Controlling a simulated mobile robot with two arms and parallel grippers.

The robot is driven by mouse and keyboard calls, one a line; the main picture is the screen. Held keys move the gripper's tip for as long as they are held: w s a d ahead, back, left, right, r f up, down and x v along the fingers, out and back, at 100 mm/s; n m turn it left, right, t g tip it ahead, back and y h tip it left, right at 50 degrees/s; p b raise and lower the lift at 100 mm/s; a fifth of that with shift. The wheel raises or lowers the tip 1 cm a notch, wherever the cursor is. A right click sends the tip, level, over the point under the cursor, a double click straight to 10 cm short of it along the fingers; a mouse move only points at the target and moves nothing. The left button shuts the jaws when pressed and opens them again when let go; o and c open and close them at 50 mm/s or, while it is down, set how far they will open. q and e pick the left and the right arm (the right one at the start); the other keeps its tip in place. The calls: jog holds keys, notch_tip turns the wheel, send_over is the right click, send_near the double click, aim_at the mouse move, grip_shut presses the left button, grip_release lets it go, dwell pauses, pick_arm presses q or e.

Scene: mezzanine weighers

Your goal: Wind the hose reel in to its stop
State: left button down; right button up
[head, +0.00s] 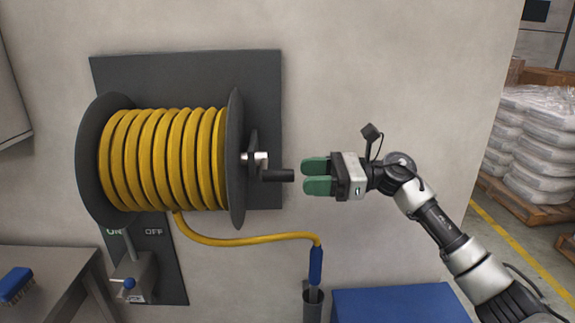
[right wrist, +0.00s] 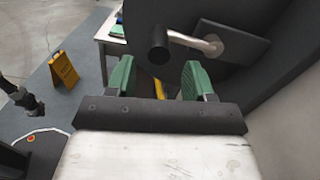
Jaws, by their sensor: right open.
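The hose reel (head: 165,158) is mounted on a dark wall plate, with yellow hose wound in several turns between two dark flanges. Its crank handle (head: 277,175) sticks out to the right from a short crank on the right flange. The hose's free length runs from the reel's underside to a blue nozzle (head: 315,266) resting in a dark holder. My right gripper (head: 316,176) is open, its green fingers just right of the handle's end and apart from it. In the right wrist view the black handle (right wrist: 158,48) shows ahead, between the open fingers.
A lever with a blue knob (head: 129,283) sits below the reel by ON and OFF marks. A blue box top (head: 400,303) is at the bottom. A metal bench (head: 50,265) is at lower left. Wrapped sacks on pallets (head: 530,150) stand at right. The wrist view shows a yellow floor sign (right wrist: 64,70).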

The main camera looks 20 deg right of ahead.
aim_at(287, 177)
jog(key=x, duration=0.2)
jog(key=p+x, duration=0.1)
jog(key=x, duration=0.1)
jog(key=shift+a+r, duration=0.15)
jog(key=shift+r, duration=0.1)
jog(key=shift+w+a+f+p, duration=0.1)
jog(key=shift+a+f+p, duration=0.1)
jog(key=shift+a+p, duration=0.2)
grip_shut()
